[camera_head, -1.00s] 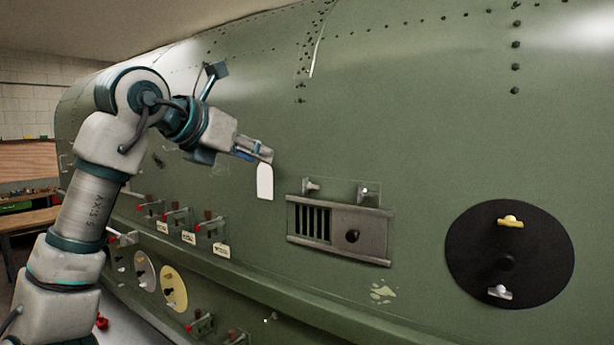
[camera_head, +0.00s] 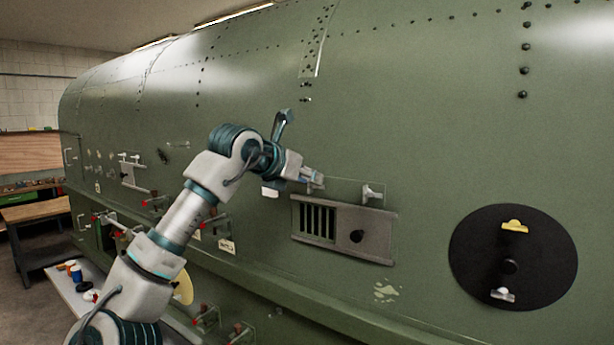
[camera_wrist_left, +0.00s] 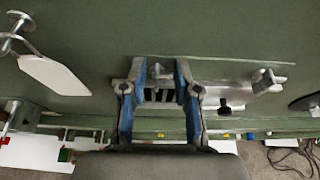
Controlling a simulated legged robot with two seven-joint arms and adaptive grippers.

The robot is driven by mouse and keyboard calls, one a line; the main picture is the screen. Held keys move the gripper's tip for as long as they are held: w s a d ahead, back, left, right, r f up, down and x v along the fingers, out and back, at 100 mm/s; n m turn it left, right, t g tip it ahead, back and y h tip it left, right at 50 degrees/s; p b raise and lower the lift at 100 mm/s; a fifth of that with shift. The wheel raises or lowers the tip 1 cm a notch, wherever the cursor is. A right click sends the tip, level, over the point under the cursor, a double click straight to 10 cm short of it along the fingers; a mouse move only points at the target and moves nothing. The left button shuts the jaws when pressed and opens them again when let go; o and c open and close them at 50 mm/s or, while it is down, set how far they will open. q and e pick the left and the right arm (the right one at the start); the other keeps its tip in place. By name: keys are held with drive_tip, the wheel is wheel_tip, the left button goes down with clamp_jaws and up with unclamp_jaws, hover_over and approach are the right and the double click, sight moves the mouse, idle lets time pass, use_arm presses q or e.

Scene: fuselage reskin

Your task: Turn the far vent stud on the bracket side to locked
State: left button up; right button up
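The vent panel (camera_head: 380,235) is a grey plate with dark slots at its left and a black knob at its right, set on the green fuselage. Two metal studs sit along its upper edge. The right stud (camera_head: 372,193) is clear in the head view. The left, farther stud is hidden there behind my left gripper (camera_head: 316,180). In the left wrist view this farther stud (camera_wrist_left: 157,71) shows between the two blue-padded fingers of my left gripper (camera_wrist_left: 158,74), which are apart; I cannot tell whether they touch it. The right stud (camera_wrist_left: 266,82) is outside the fingers. My right gripper is out of view.
A white tag (camera_wrist_left: 55,75) hangs from a metal hook left of the gripper. A black disc (camera_head: 512,285) with yellow and white latches is at the right. Red-tipped levers and small labels line the lower fuselage at left. The skin above the vent is clear.

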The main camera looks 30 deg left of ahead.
use_arm(q)
drive_tip(key=shift+a, duration=0.35)
clamp_jaws()
drive_tip(key=shift+d, duration=0.2)
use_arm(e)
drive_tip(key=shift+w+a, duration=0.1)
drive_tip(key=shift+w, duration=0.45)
